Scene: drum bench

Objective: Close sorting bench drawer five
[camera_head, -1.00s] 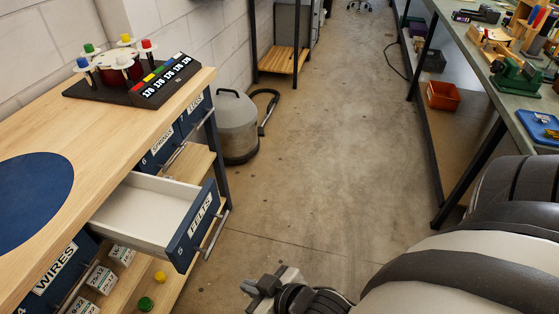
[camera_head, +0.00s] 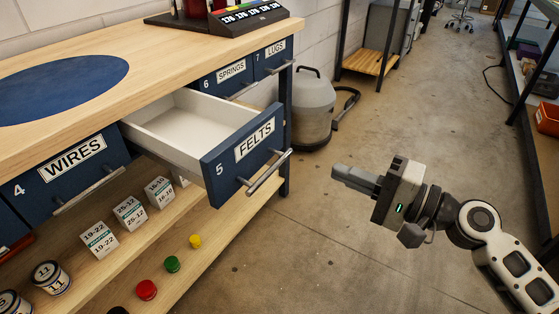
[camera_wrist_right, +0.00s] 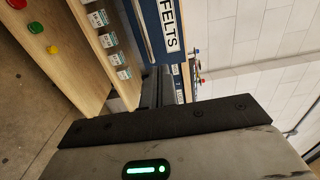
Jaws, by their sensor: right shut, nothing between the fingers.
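Drawer five (camera_head: 243,158), with a blue front labelled FELTS and a white inside, stands pulled out of the bench in the head view. Its metal bar handle (camera_head: 268,172) runs along the front. In the right wrist view the drawer front (camera_wrist_right: 165,28) shows near the top middle, turned sideways. My right gripper (camera_head: 342,175) is shut and empty, to the right of the handle and apart from it, its fingers pointing left towards the drawer. In the wrist view its dark fingers (camera_wrist_right: 157,88) reach up towards the drawer front. My left gripper is not in view.
The WIRES drawer (camera_head: 72,165), SPRINGS drawer (camera_head: 230,72) and LUGS drawer (camera_head: 275,57) appear shut. A lower shelf (camera_head: 215,245) holds boxes, tins and coloured caps. A grey vacuum (camera_head: 308,108) stands behind. The floor around my right gripper is clear.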

